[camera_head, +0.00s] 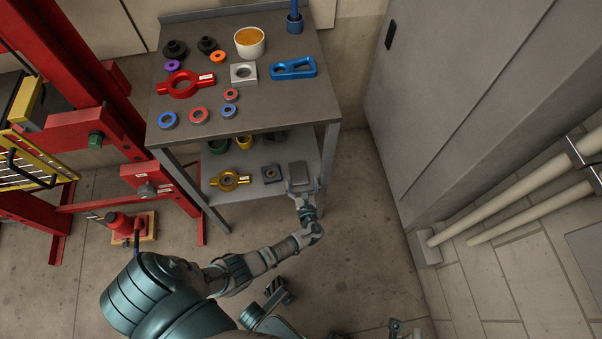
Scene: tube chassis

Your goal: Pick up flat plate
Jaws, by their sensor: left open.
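A grey flat plate (299,172) lies at the right end of the cart's lower shelf, close to its front edge. My left gripper (302,189) is open at the plate's near edge. Its fingers overlap that edge in the picture, and I cannot tell whether they touch it. My left arm reaches up to it from the lower left. Parts of mine show small at the bottom edge, where the right gripper's jaws cannot be made out.
The grey cart's top (275,105) carries rings, a red two-armed part (184,86), a blue link (293,68) and a white cup (249,42). A yellow ring part (229,180) and a dark square block (271,174) share the lower shelf. A red frame (85,130) stands left.

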